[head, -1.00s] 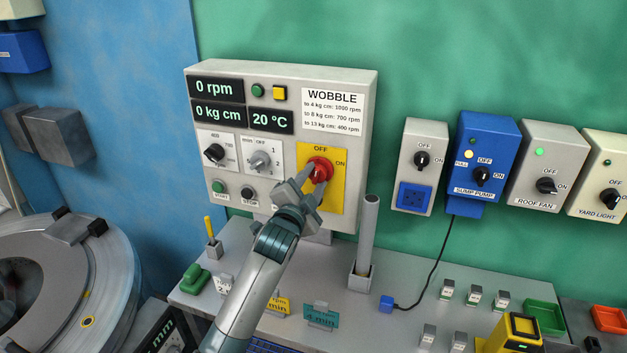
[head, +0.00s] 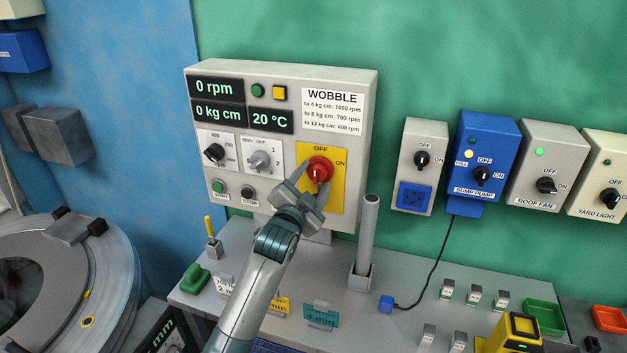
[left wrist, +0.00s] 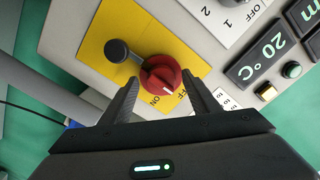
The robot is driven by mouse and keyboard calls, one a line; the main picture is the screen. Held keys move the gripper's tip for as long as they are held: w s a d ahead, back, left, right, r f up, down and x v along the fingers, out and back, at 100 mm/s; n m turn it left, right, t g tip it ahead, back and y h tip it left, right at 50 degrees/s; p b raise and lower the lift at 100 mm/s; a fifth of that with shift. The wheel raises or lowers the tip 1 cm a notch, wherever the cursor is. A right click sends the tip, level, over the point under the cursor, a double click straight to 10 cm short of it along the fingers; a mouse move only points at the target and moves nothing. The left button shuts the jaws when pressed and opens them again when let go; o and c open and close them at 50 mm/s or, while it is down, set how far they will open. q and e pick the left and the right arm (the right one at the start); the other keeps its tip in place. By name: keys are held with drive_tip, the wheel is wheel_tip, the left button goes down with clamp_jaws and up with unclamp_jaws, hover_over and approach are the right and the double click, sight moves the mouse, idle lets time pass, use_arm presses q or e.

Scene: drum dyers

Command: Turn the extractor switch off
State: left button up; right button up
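The extractor switch is a red rotary knob (head: 319,170) on a yellow plate (head: 336,195) marked OFF at top and ON at right, on the grey control panel. In the left wrist view the red knob (left wrist: 161,74) shows a white mark on the side of the OFF and ON labels. I cannot tell exactly which label it points at. A dark round-ended piece (left wrist: 117,50) lies beside it on the plate. My left gripper (head: 312,184) is open, with its fingers on either side of the knob and slightly below it. My right gripper is not in view.
The panel (head: 285,78) also has displays and two smaller dials. A grey upright tube (head: 368,230) stands on the bench to the right. Switch boxes, including the blue sump pump box (head: 485,150), hang further right. A drum (head: 60,280) is at left.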

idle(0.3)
use_arm(q)
drive_tip(key=shift+s+a+b, duration=0.25)
drive_tip(key=shift+s+b, duration=0.1)
drive_tip(key=shift+s, duration=0.35)
drive_tip(key=b+v, duration=0.5)
drive_tip(key=v, duration=1.1)
drive_tip(key=shift+r, duration=0.1)
